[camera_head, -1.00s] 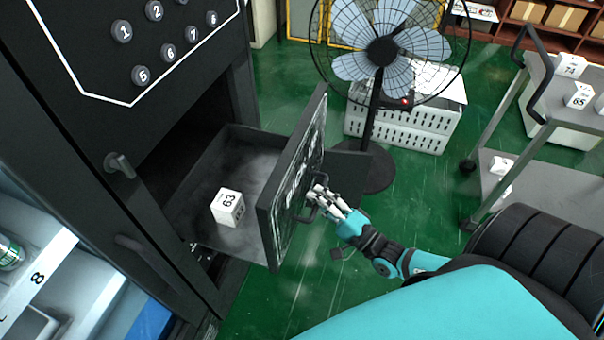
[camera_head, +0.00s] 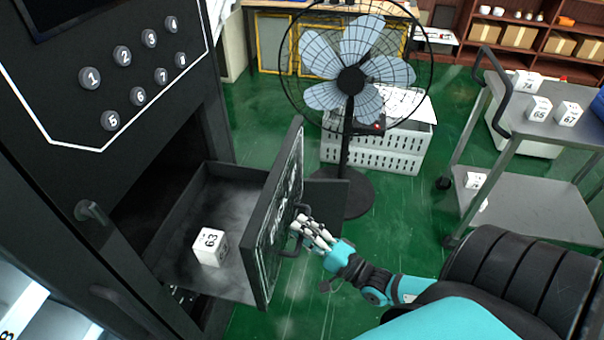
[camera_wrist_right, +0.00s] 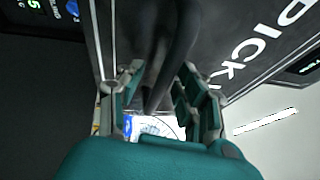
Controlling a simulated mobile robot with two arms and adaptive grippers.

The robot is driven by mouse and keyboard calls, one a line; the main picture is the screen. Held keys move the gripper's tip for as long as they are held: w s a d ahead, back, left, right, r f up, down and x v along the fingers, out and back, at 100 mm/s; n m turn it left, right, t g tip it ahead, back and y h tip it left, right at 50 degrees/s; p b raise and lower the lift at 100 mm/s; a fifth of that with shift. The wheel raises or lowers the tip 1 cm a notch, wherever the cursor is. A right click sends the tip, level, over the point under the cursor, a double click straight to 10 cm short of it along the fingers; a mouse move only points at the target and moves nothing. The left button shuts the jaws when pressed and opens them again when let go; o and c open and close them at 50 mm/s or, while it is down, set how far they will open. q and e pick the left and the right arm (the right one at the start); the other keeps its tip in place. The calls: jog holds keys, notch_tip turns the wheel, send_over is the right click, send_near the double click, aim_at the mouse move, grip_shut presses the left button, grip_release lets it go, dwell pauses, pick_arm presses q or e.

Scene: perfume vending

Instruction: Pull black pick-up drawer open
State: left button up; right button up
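The black pick-up drawer (camera_head: 212,190) stands out of the dark cabinet, its inside visible from above. A white cube marked 63 (camera_head: 208,246) lies in it. The drawer's front panel (camera_head: 275,225) carries white lettering and a dark handle (camera_head: 300,212), which also shows in the right wrist view (camera_wrist_right: 178,50). My right gripper (camera_head: 303,228) is at the handle. In the wrist view its fingers (camera_wrist_right: 160,92) are spread apart, one on each side of the handle, with gaps visible. Contact with the handle is unclear. My left gripper is not in view.
Numbered knobs (camera_head: 122,56) sit on the cabinet above the drawer. A standing fan (camera_head: 350,80) and a white crate (camera_head: 385,150) are behind the drawer. A grey cart (camera_head: 530,190) with numbered cubes stands at the right. Green floor is free between them.

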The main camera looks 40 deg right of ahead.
jog(key=v, duration=1.2)
